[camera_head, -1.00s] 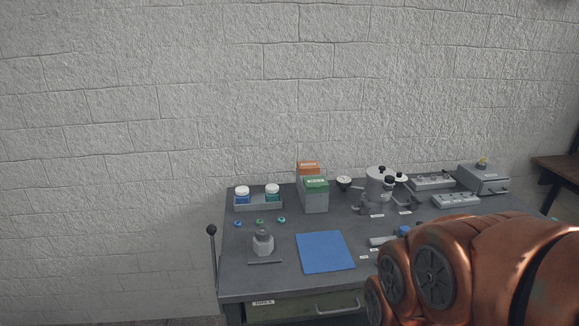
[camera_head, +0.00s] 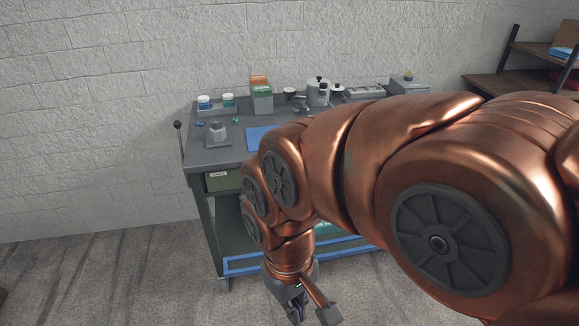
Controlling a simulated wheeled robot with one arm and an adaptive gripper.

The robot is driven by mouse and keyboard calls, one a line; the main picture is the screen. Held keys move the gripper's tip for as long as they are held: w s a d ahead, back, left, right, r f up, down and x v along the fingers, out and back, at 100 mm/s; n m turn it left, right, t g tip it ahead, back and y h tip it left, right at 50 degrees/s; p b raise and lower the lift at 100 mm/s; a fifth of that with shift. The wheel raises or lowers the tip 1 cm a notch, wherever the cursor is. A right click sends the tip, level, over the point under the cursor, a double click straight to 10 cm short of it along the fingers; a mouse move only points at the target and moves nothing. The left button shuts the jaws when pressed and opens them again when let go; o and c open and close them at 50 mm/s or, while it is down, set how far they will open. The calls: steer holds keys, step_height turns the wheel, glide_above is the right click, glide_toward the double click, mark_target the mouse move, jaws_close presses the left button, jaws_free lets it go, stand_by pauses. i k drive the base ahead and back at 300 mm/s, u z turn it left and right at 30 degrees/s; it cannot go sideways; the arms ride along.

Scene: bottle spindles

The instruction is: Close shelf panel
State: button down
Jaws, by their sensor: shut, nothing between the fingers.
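The blue-edged panel (camera_head: 242,265) shows low on the cart, along its lower shelf. My arm hides its middle, so I cannot tell how far it is open. The workbench cart (camera_head: 212,160) stands against the wall. My gripper (camera_head: 297,312) points down in front of the cart's lower part, near the bottom of the view, below the blue edge in the picture. It is shut and empty. I cannot tell whether it touches the panel.
A drawer labelled TOOLS (camera_head: 222,181) sits under the top. Jars (camera_head: 228,100), a blue mat (camera_head: 258,138) and boxes (camera_head: 262,98) stand on top. A lever (camera_head: 180,140) sticks up at the left. A wooden shelf (camera_head: 500,84) stands at the right.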

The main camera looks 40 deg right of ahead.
mark_target(327, 250)
steer(key=u, duration=0.45)
steer(key=k, duration=0.1)
steer(key=z, duration=1.2)
steer(key=i, duration=0.5)
steer(key=z, duration=0.55)
